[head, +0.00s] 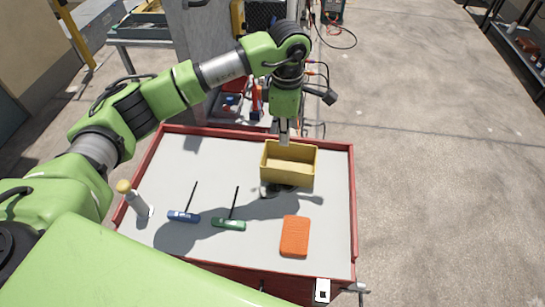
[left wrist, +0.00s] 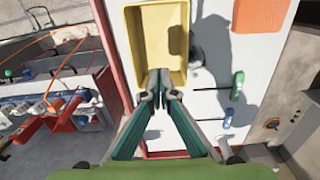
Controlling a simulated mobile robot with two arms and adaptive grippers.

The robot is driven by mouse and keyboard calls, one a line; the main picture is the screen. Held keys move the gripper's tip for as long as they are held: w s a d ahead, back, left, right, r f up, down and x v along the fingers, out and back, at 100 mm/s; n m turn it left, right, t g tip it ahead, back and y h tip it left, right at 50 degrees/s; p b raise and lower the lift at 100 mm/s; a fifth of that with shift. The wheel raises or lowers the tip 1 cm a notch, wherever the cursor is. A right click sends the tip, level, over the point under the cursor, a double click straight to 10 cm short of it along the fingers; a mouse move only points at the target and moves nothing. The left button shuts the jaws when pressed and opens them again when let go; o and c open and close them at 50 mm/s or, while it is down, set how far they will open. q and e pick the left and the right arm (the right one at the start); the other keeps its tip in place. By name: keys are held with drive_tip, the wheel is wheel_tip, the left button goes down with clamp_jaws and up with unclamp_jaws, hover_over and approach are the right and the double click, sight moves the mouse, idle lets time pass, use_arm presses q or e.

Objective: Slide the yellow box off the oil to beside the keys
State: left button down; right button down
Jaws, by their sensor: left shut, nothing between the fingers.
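The yellow box (head: 288,168) is open-topped and upright near the far right of the red-rimmed tabletop (head: 180,160). Dark oil (head: 272,190) shows at its front edge; the rest under the box is hidden. In the left wrist view the box (left wrist: 150,45) lies just ahead of the fingertips. My left gripper (head: 284,138) points down at the box's far wall, shut and empty; its fingertips (left wrist: 159,76) meet there. I cannot tell whether they touch the wall. Two T-handled keys, blue (head: 184,216) and green (head: 229,224), lie left of the box, nearer me.
An orange pad (head: 295,236) lies in front of the box at the right. A pale cylinder with a yellowish knob (head: 135,200) stands at the left edge. The tabletop left of the box, behind the keys, is clear. A raised red rim bounds it.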

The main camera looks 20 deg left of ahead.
sight(269, 158)
use_arm(q)
wheel_tip(269, 158, down, 10)
drive_tip(key=p, duration=0.3)
drive_tip(key=shift+r+p, duration=0.2)
drive_tip(key=shift+p, duration=0.1)
drive_tip(key=a+p, duration=0.2)
drive_tip(key=a, duration=0.1)
drive_tip(key=shift+f, duration=0.35)
drive_tip(key=shift+s+a, duration=0.2)
drive_tip(key=shift+a, duration=0.3)
drive_tip(key=shift+f, duration=0.1)
drive_tip(key=shift+w, duration=0.1)
